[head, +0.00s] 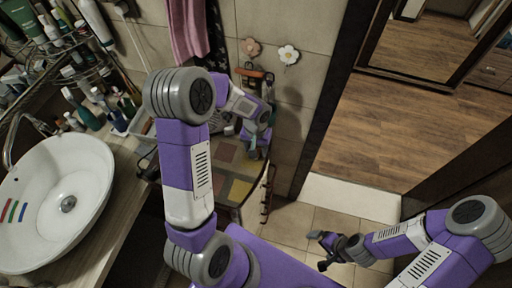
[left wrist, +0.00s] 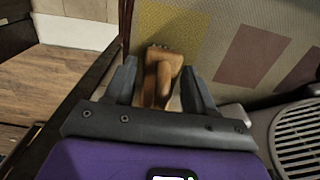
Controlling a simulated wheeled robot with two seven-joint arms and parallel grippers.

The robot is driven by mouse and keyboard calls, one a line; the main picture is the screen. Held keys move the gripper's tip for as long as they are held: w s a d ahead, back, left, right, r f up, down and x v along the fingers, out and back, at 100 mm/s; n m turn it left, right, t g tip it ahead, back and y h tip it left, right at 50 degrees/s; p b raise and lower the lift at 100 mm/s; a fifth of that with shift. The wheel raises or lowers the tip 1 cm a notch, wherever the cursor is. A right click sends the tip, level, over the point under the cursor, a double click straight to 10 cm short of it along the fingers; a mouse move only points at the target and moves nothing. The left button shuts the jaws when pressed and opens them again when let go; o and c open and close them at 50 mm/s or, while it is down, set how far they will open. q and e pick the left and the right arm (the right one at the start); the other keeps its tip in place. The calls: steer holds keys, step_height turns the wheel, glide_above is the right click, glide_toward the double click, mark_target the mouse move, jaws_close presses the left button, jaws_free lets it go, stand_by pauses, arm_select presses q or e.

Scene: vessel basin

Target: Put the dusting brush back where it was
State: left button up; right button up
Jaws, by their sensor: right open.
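A brown wooden piece, which looks like the dusting brush (left wrist: 163,72), shows in the left wrist view between the fingers of my left gripper (left wrist: 160,88). The fingers stand apart with a narrow gap beside the wood, and I see no clear grip on it. In the head view my left gripper (head: 258,140) is low over the far end of the patterned cabinet top (head: 240,188); the brush cannot be made out there. My right gripper (head: 320,252) is open and empty above the tiled floor at the lower right.
A white basin (head: 65,205) is at the left, with bottles (head: 85,112) behind it. Flower hooks (head: 289,54) and a pink towel (head: 187,30) are on the wall. The doorway with a wooden floor (head: 415,115) is open at the right.

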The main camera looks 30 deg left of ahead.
arm_select(q)
steer(key=shift+o, duration=0.4)
steer(key=shift+r, duration=0.1)
steer(key=shift+r, duration=0.15)
step_height(320, 180, up, 12)
steer(key=shift+f+p, duration=0.1)
steer(key=shift+p, duration=0.55)
